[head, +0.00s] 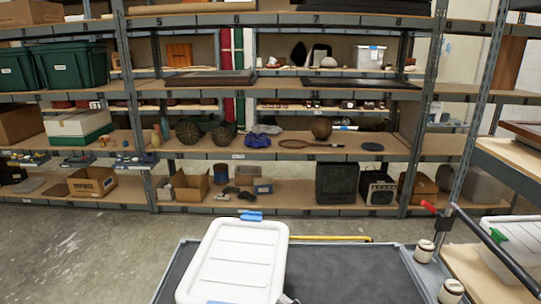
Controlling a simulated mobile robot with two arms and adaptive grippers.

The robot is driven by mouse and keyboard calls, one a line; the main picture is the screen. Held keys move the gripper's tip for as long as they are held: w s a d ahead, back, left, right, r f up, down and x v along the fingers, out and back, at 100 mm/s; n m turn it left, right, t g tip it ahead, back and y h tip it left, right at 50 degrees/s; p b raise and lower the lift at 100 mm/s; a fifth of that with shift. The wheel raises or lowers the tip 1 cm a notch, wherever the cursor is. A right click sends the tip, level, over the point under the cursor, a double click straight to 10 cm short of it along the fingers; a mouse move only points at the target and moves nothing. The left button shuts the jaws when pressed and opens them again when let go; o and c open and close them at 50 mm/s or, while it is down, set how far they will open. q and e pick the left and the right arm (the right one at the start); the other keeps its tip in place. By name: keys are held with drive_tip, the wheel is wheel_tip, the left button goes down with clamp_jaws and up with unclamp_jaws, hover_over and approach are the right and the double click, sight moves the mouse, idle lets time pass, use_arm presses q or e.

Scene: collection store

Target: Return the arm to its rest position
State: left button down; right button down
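No arm or gripper of mine can be made out clearly in the head view. A small grey piece shows at the bottom edge, beside the lower right corner of a white lidded bin; I cannot tell what it belongs to. The white bin (237,262) has blue latches and sits on a dark flat platform (345,275) with a grey rim. Its lid looks shut. Its near end is cut off by the bottom of the picture.
Bare concrete floor (75,245) lies at left.

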drive_tip(key=w+d+r+m+t+h, duration=0.1)
drive_tip(key=w+d+m+t+h, duration=0.2)
drive_tip(key=d+m+t+h, duration=0.4)
drive_tip(key=s+d+f+m+g+h, duration=0.2)
drive_tip(key=d+f+m+g+h, duration=0.2)
drive_tip(key=d+f+m+h, duration=0.45)
drive_tip(key=s+d+f+m+g, duration=0.3)
drive_tip(key=s+f+m+g, duration=0.15)
drive_tip(key=s, duration=0.25)
drive_tip(key=s+a+f+m+g, duration=0.1)
drive_tip(key=s+f+m+g, duration=0.15)
drive_tip(key=s, duration=0.65)
drive_tip(key=s+a+f+m+g, duration=0.1)
drive_tip(key=s+f+g, duration=0.3)
drive_tip(key=s, duration=0.5)
wheel_tip(320, 180, down, 28)
drive_tip(key=s+g+b, duration=0.2)
drive_tip(key=b, duration=0.1)
drive_tip(key=s+d+f+g+b, duration=0.1)
drive_tip(key=s+d+f+b, duration=0.1)
drive_tip(key=s+f, duration=1.5)
wheel_tip(320, 180, down, 2)
drive_tip(key=shift+s+d+f+n, duration=0.1)
drive_tip(key=shift+s+d+n, duration=0.2)
drive_tip(key=shift+d, duration=0.35)
drive_tip(key=shift+w+y, duration=0.1)
drive_tip(key=shift+y, duration=0.15)
